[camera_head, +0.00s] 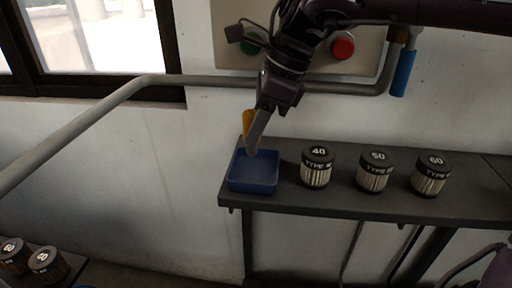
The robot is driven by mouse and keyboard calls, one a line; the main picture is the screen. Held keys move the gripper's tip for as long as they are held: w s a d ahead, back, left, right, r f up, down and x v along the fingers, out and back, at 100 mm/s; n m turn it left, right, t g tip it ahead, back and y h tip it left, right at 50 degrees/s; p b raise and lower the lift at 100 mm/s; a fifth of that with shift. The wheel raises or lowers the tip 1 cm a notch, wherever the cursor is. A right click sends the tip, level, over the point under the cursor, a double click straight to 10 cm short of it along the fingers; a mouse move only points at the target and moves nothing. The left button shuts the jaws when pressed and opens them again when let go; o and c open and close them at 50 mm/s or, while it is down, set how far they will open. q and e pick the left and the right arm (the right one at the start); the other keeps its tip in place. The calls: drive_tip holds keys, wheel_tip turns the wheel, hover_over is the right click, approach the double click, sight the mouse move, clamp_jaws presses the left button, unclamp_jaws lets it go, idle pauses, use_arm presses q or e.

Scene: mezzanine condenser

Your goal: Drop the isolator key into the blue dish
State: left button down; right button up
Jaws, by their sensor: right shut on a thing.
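The blue dish (253,184) is a square open tray on the left end of the dark shelf. My right gripper (254,146) comes down from the top and points into the space over the dish, its fingertips at the dish's back part. It is shut on an orange piece, seemingly the isolator key (248,119), which shows at the left of the fingers. The rest of the key is hidden by the gripper. I cannot tell whether the fingertips are below the dish's rim. The dish's visible floor is bare. My left gripper is not in view.
Three black-capped filters marked 40 (318,168), 50 (374,172) and 60 (430,175) stand on the shelf (345,203) right of the dish. Behind are a grey pipe (205,81), a red button (343,45) and a blue-handled lever (403,74). More filters (45,264) stand lower left.

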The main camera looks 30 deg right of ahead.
drive_tip(key=shift+f, duration=0.4)
wheel_tip(320, 180, down, 4)
drive_tip(key=shift+r+b, duration=0.1)
drive_tip(key=shift+b, duration=0.45)
drive_tip(key=shift+w+d+f, duration=0.1)
drive_tip(key=shift+w+f, duration=0.05)
drive_tip(key=shift+f, duration=0.1)
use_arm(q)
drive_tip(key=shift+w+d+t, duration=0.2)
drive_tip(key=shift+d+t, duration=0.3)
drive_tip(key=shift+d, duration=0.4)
use_arm(e)
drive_tip(key=shift+f, duration=0.55)
drive_tip(key=o, duration=1)
drive_tip(key=shift+c, duration=0.2)
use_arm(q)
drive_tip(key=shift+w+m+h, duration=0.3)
